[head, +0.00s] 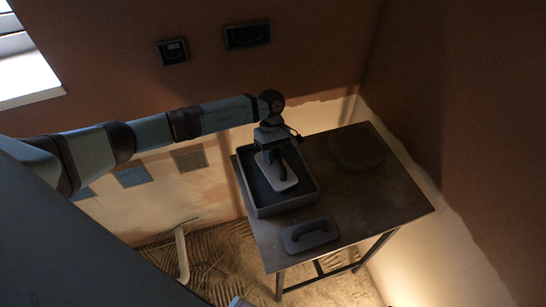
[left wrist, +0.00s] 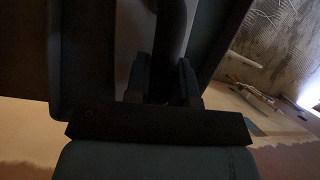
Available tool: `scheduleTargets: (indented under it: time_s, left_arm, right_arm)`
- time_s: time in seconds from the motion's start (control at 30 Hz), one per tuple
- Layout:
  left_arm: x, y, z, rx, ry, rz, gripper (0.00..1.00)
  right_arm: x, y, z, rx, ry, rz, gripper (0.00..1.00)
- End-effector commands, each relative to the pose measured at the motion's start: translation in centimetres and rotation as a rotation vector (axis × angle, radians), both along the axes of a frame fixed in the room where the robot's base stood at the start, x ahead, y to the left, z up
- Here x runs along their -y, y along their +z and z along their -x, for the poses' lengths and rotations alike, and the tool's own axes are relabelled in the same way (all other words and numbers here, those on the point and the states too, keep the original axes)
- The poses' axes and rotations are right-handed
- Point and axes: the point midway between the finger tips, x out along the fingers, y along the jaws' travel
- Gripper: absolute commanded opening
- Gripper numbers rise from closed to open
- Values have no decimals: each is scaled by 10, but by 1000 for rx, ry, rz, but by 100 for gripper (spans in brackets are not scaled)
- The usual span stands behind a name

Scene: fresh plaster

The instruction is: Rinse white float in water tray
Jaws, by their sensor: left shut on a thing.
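The white float (head: 277,181) is a pale rectangular plate with a dark handle. It lies in or just above the water tray (head: 287,208), a dark box at the left end of the table; its exact height over the water cannot be told. My left gripper (head: 273,147) comes down from above, shut on the float's handle. In the left wrist view the fingers (left wrist: 163,80) close around the dark handle, with part of the pale plate (left wrist: 127,40) behind. That view is very dark. My right gripper is not in view.
A second, dark float (head: 309,234) lies on the table (head: 385,195) near its front corner. A dark round item (head: 357,148) lies at the back right. The table's right half is mostly clear. Walls stand close behind and to the right.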

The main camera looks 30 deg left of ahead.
Motion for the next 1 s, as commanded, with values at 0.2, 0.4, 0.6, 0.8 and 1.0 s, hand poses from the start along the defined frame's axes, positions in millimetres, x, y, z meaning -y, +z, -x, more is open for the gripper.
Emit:
scheduleTargets:
  time_s: [0.2, 0.4, 0.6, 0.8, 1.0]
  left_arm:
    - [-1, 21, -1, 3, -1, 0, 4]
    - [0, 37, -1, 3, 0, 1, 4]
    - [-1, 52, -1, 4, -1, 0, 4]
    - [0, 56, -1, 2, 0, 0, 4]
    - [0, 56, -1, 2, 0, 0, 4]
  right_arm:
    - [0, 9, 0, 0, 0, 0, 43]
    - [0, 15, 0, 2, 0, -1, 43]
    - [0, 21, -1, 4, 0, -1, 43]
    - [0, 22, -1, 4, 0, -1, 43]
    - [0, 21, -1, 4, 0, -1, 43]
